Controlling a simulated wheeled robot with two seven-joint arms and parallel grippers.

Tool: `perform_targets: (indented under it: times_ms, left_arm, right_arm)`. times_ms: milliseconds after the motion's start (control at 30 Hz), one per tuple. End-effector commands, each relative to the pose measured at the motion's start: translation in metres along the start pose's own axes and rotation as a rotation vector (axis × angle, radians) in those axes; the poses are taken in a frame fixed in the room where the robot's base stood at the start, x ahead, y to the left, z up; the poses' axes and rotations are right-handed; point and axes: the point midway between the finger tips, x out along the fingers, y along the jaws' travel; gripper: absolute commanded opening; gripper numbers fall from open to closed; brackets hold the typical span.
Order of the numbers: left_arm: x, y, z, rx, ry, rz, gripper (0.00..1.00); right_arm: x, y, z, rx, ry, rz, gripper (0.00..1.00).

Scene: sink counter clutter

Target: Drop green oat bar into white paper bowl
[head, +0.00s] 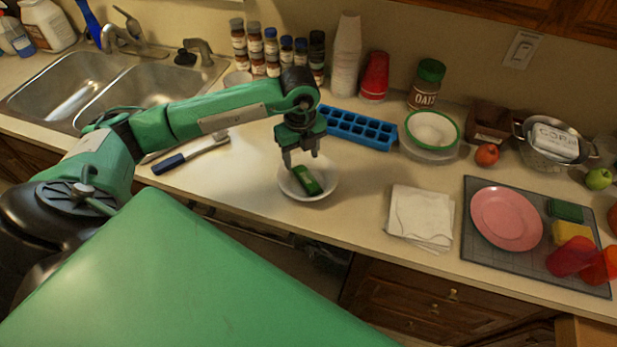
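The green oat bar (308,181) is a small green packet inside the white paper bowl (290,190), tilted towards its right side. The bowl stands on the counter near its front edge. My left gripper (301,160) points down right above the bowl, with its two fingertips apart. The fingertips are just above the bar, and I see a gap between them with nothing held. My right gripper is not in view.
A blue ice tray (357,128) lies behind the bowl, with stacked bowls (432,130) to its right. A brush (192,153) lies to the left. White napkins (421,216) and a mat with a pink plate (506,218) are on the right.

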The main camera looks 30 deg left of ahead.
Motion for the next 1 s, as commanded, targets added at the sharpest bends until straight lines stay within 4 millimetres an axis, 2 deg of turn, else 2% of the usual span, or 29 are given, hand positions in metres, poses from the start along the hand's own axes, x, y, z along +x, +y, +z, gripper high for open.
perform_targets:
  times_ms: [267,367,600,800,1000]
  left_arm:
    - [-0.008,-0.001,0.000,0.000,0.000,-0.004,0.57]
    - [-0.021,-0.001,0.000,0.000,-0.001,-0.005,0.57]
    - [-0.077,-0.002,0.001,0.000,-0.003,-0.007,0.57]
    - [-0.117,-0.001,0.000,0.000,-0.001,-0.004,0.57]
    - [-0.133,0.000,0.000,0.000,-0.001,-0.001,0.57]
  right_arm:
    - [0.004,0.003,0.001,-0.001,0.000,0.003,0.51]
    - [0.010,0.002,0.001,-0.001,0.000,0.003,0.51]
    - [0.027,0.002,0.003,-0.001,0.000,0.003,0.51]
    - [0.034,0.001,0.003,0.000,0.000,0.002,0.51]
    - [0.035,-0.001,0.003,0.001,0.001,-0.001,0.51]
